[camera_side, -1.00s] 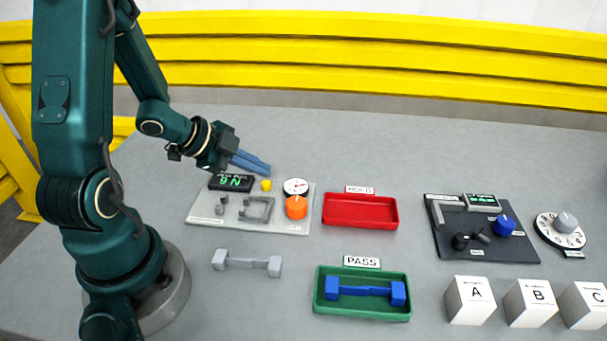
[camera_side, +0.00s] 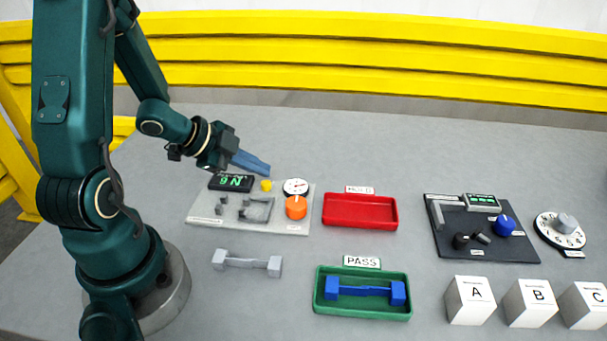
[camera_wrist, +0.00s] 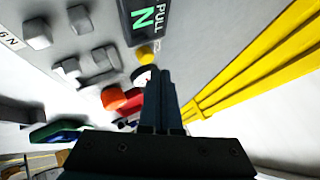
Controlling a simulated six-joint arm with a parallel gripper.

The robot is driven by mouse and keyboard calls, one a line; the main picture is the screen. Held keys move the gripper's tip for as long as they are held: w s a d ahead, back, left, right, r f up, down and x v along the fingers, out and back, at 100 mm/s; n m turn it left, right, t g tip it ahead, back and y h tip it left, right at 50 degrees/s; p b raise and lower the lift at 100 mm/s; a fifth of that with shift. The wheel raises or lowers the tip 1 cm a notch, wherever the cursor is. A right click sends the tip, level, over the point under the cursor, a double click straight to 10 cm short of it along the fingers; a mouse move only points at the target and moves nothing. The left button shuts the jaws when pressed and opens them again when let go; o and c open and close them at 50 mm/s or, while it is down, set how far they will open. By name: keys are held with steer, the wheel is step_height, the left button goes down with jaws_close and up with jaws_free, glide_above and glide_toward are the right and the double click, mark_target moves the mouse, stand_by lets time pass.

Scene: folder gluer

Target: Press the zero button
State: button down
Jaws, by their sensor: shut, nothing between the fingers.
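A small yellow button (camera_side: 266,185) sits on the light grey panel (camera_side: 290,227), between a black display (camera_side: 231,182) with green characters and a round white dial (camera_side: 296,187). No zero label is readable on it. My gripper (camera_side: 267,171) is shut and empty, its blue fingertips above and just behind the yellow button, apart from it. In the wrist view the yellow button (camera_wrist: 146,54) shows just beyond the fingertips (camera_wrist: 158,76), which partly cover the white dial.
An orange knob (camera_side: 296,207) and grey fixtures (camera_side: 256,209) stand on the same panel. A red tray (camera_side: 361,224) lies to the right. A grey part (camera_side: 246,263) and a green tray (camera_side: 362,309) lie in front. A yellow barrier (camera_side: 370,60) runs behind.

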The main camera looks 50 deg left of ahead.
steer(key=shift+f, duration=0.15)
stand_by(0.6)
steer(key=shift+f, duration=0.3)
steer(key=shift+f, duration=0.45)
stand_by(0.6)
stand_by(0.3)
steer(key=shift+r, duration=0.9)
steer(key=shift+r, duration=0.1)
step_height(320, 180, up, 5)
steer(key=shift+f, duration=0.1)
steer(key=shift+d, duration=0.1)
stand_by(0.6)
